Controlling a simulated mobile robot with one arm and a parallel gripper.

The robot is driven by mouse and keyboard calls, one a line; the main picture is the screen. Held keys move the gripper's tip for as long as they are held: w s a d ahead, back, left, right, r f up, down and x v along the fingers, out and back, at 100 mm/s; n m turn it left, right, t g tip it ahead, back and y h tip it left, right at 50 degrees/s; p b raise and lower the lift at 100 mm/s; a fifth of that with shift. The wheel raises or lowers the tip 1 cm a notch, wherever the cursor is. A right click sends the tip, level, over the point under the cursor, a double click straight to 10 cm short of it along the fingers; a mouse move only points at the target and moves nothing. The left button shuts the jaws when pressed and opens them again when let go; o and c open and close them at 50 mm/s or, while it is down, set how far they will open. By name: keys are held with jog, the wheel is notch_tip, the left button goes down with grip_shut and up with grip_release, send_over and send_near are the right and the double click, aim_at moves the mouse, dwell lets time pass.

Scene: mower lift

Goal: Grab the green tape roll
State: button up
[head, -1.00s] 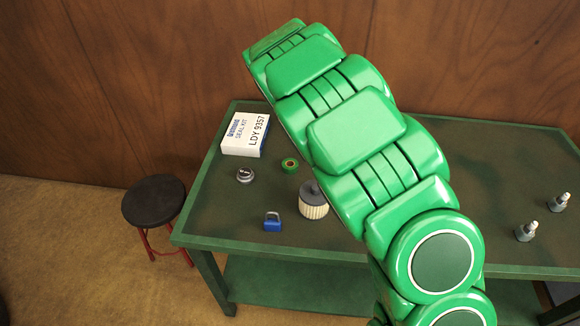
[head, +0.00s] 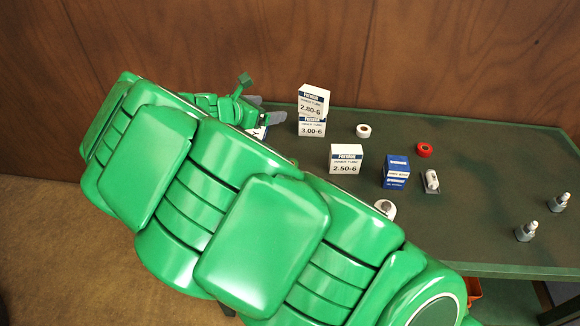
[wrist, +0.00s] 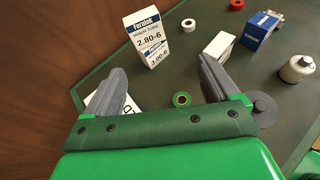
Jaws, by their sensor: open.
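The green tape roll (wrist: 182,99) shows in the wrist view as a small green ring with a yellowish inner ring, lying on the green table. It appears between the bases of my two fingers, nearer the right one, and nothing grips it. My gripper (wrist: 160,65) is open and empty, its grey fingers wide apart. In the head view my gripper (head: 266,109) is over the table's back left part. My green arm hides the tape roll in that view.
Inner tube boxes (head: 312,110) stand near the gripper, with another white box (head: 346,159), a blue box (head: 396,172), a white roll (head: 363,131) and a red roll (head: 424,150) to the right. A white box (wrist: 100,103) lies by the left finger.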

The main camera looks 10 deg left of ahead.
jog(key=f, duration=0.7)
jog(key=s+f, duration=0.1)
jog(key=f, duration=1.4)
jog(key=shift+s+d+f, duration=0.15)
jog(key=shift+s+f, duration=0.05)
jog(key=shift+s, duration=0.05)
jog(key=shift+w+d+f, duration=0.2)
jog(key=shift+h, duration=0.3)
jog(key=shift+x, duration=3.6)
jog(key=shift+r, duration=0.15)
jog(key=c, duration=1.2)
